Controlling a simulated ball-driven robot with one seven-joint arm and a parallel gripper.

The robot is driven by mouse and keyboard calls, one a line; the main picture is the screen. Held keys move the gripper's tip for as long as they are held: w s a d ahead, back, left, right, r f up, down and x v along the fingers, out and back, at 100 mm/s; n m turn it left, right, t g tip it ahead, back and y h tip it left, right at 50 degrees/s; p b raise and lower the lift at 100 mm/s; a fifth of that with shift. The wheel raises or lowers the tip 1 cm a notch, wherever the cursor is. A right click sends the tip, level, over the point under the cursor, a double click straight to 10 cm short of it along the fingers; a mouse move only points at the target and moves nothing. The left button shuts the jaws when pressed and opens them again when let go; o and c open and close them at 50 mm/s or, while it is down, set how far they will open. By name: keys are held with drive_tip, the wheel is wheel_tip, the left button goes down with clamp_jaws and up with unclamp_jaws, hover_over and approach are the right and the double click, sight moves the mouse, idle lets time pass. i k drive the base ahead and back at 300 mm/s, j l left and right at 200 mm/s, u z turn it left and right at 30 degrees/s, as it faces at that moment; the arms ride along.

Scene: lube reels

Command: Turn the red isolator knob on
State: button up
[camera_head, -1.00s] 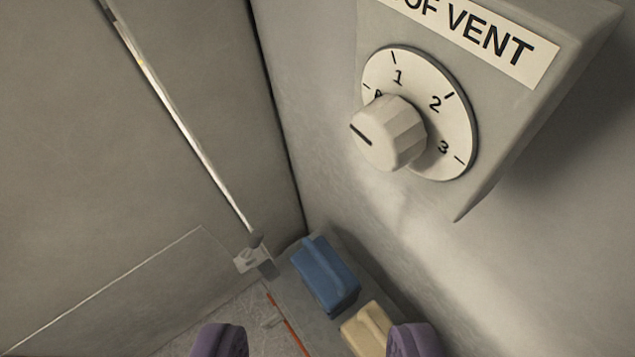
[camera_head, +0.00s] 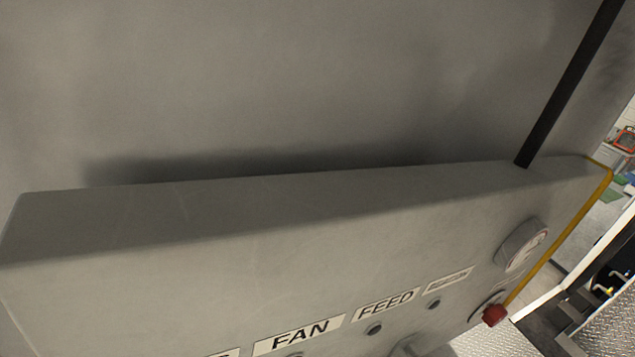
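The red isolator knob (camera_head: 494,315) is small in the lower right of the view, on the front face of a grey control box (camera_head: 200,235). A pale round plate shows partly behind it. I see the knob at a steep angle, so its setting cannot be read. My gripper is not in view now.
The box carries labels FAN (camera_head: 298,334) and FEED (camera_head: 386,304), small dark buttons, and a round gauge (camera_head: 522,245). A black conduit (camera_head: 570,85) rises from its top. A yellow line (camera_head: 560,245) runs along its right end. An opening with metal plate flooring lies beyond.

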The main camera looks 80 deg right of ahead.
sight(493, 315)
drive_tip(key=z, duration=3.1)
drive_tip(key=i+l, duration=0.05)
drive_tip(key=l, duration=0.05)
